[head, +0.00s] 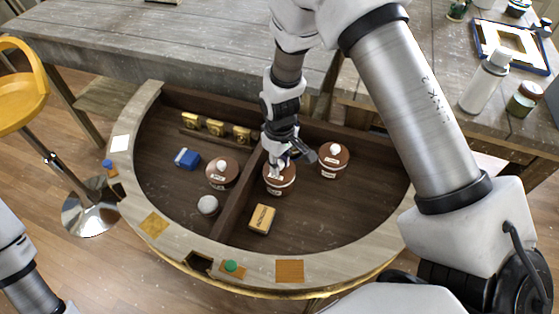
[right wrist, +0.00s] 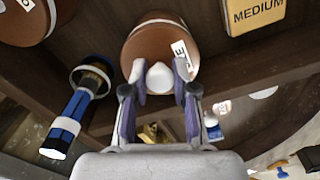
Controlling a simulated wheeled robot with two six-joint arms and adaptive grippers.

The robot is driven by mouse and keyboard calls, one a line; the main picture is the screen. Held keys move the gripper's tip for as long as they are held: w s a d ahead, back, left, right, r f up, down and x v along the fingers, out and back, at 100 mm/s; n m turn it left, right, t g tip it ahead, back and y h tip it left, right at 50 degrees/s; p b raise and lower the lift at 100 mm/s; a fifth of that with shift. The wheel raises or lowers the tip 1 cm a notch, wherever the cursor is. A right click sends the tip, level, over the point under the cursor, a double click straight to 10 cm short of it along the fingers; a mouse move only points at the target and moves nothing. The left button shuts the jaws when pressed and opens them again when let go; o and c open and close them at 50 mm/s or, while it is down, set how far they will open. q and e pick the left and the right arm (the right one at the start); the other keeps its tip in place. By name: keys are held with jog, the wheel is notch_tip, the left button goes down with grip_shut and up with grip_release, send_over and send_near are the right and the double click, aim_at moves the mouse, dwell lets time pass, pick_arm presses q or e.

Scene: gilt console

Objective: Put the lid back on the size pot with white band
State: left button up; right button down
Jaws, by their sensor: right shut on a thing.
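My right gripper (head: 279,164) reaches down from above at the middle brown pot (head: 280,186), which has a white label and stands just right of the divider. In the right wrist view my gripper (right wrist: 160,85) is shut on the white knob of a brown lid (right wrist: 150,48). A pale band shows at the far edge of the brown round shape, and a white label ending in "E" is partly hidden by a finger. The lid is over the pot; I cannot tell if it is fully seated. My left gripper is out of view.
Similar brown pots with white knobs stand left (head: 222,173) and right (head: 333,160). A wooden divider (head: 240,196) crosses the tray. A yellow "MEDIUM" block (head: 262,219), a white round thing (head: 207,205), a blue block (head: 187,158) and gold blocks (head: 215,127) lie around.

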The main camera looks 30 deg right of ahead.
jog(key=shift+f+p, duration=0.15)
jog(key=shift+p, duration=0.45)
dwell(1.4)
jog(key=shift+c, duration=1.8)
grip_release()
notch_tip(320, 180, up, 7)
jog(key=p, duration=0.6)
grip_shut()
jog(key=shift+f, duration=0.1)
